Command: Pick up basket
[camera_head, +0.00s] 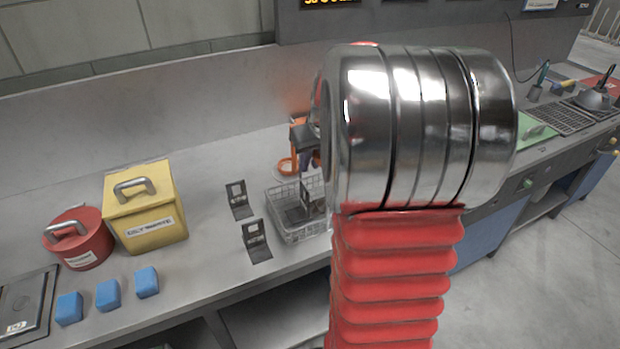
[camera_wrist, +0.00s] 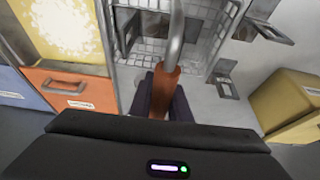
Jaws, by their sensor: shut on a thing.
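The basket (camera_head: 287,228) is a grey wire-mesh box at the counter's middle in the head view, partly hidden behind my arm. It also shows in the wrist view (camera_wrist: 148,47) at the top centre. Its metal handle (camera_wrist: 176,30) ends in a brown-orange grip (camera_wrist: 163,84). My gripper (camera_wrist: 160,98) has its dark fingers shut around this grip. The head view shows dark and orange parts above the basket, but my arm hides much of that area. The basket looks at counter level; whether it touches the counter cannot be told.
Two black brackets (camera_head: 238,200) (camera_head: 256,241) stand just left of the basket. Further left are a yellow lidded box (camera_head: 146,218), a red lidded pot (camera_head: 80,243) and blue blocks (camera_head: 108,295). A hood (camera_head: 430,22) hangs above. The counter (camera_head: 205,255) has bare patches between them.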

